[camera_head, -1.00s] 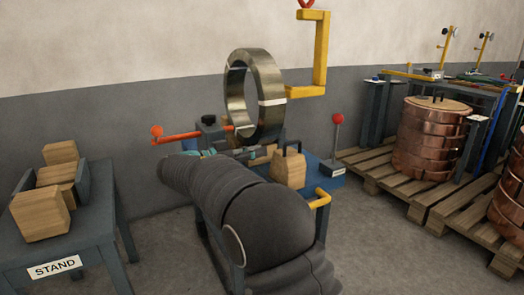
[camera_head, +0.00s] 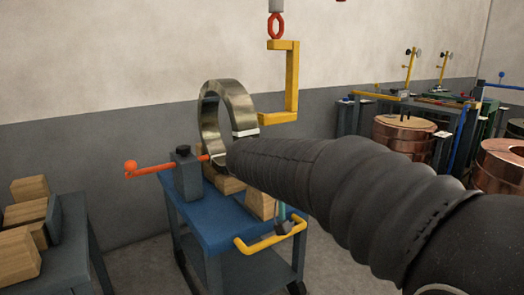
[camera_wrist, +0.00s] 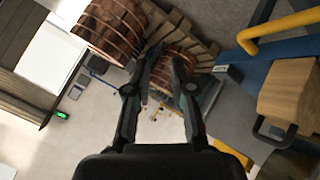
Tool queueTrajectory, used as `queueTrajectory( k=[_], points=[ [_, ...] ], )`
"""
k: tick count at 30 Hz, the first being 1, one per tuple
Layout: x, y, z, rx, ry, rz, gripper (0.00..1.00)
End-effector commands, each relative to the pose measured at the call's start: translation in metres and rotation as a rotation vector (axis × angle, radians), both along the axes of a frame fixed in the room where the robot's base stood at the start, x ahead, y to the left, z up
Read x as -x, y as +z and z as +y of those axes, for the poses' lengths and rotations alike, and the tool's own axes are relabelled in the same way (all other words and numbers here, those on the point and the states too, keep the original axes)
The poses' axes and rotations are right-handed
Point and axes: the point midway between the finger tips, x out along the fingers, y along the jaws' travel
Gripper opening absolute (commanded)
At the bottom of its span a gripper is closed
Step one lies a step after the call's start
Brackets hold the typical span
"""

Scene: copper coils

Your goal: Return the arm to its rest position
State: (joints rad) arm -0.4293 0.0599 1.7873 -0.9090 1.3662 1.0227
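My gripper (camera_wrist: 161,75) shows in the wrist view with its two dark fingers apart and nothing between them. It hangs in the air, with floor, pallet and copper coil seen beyond. My dark sleeved arm reaches in from the lower right in the head view and ends in front of the steel ring (camera_head: 208,110). The gripper cannot be made out clearly there. A wooden block (camera_wrist: 290,88) with a black handle lies to the right of the fingers in the wrist view, apart from them. It also shows on the blue cart in the head view (camera_head: 261,204), partly hidden by my arm.
The blue cart (camera_head: 205,228) has a yellow rail (camera_head: 262,246) and an orange-red lever (camera_head: 152,171). A yellow hook (camera_head: 291,85) hangs above. A stand (camera_head: 72,248) with wooden blocks is at left. Copper coils (camera_head: 403,140) stand at right, behind my arm.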

Motion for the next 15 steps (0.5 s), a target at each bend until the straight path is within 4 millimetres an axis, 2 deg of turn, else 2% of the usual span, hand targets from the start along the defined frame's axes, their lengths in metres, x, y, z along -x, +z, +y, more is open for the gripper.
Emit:
queueTrajectory(
  k=[1,6,9,15],
  points=[
    [0.018,0.005,-0.014,-0.04,0.013,0.035,0.23],
    [0.074,-0.002,-0.038,-0.181,0.091,0.14,0.23],
    [0.106,-0.007,-0.047,-0.262,0.145,0.177,0.23],
    [0.167,-0.018,-0.051,-0.414,0.266,0.196,0.23]
  ],
)
